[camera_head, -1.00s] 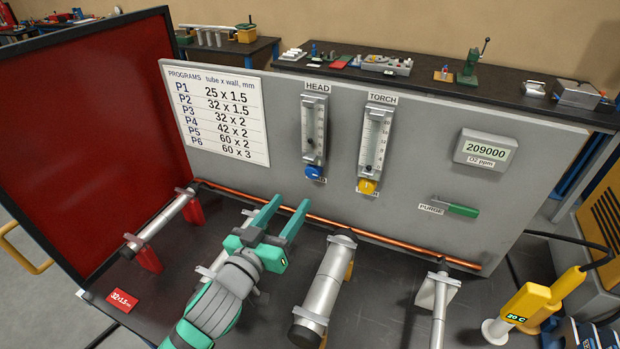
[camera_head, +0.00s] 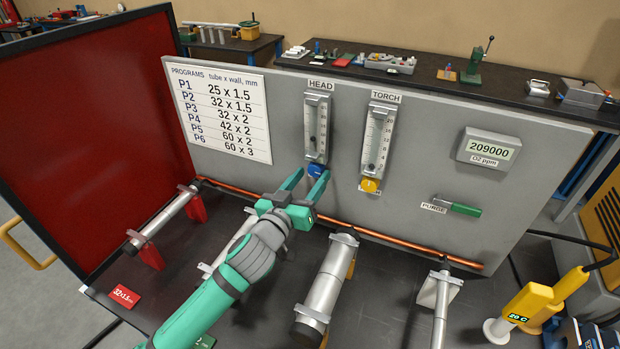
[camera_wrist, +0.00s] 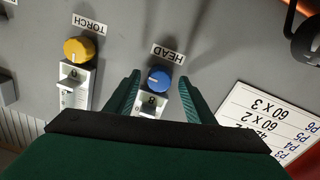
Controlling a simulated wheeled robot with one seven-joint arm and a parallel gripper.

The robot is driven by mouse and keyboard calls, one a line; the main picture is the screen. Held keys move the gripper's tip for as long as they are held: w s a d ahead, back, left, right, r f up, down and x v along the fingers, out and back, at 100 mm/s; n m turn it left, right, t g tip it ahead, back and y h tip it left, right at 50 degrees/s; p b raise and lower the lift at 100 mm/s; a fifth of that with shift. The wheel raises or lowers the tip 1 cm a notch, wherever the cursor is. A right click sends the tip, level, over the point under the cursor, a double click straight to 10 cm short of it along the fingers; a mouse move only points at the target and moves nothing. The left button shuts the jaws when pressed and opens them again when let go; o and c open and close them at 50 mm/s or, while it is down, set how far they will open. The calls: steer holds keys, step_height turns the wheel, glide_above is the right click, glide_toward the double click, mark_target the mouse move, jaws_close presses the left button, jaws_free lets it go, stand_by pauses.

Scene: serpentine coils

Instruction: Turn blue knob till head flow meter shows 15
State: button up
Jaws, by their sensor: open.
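The blue knob (camera_head: 316,170) sits under the HEAD flow meter (camera_head: 317,125) on the grey panel. In the head view my gripper (camera_head: 309,179) is just in front of it and partly hides it. The wrist view shows the blue knob (camera_wrist: 158,79) between my two open fingers (camera_wrist: 158,84), with a visible gap on each side. Whether the fingertips reach past its face is hard to tell. The HEAD meter's reading is too small to make out, and the wrist view shows only its lower end.
The TORCH flow meter (camera_head: 379,138) and its yellow knob (camera_head: 370,185) are just right of the blue knob. A copper tube (camera_head: 402,246) runs along the panel's foot. Metal tubes on supports (camera_head: 326,285) stand on the dark table. A green PURGE handle (camera_head: 465,210) is farther right.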

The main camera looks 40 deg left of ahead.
steer(key=shift+w, duration=0.1)
steer(key=c, duration=1.1)
steer(key=shift+o, duration=0.2)
steer(key=shift+m, duration=0.3)
steer(key=m, duration=0.3)
steer(key=shift+a, duration=0.1)
steer(key=shift+m, duration=1.9)
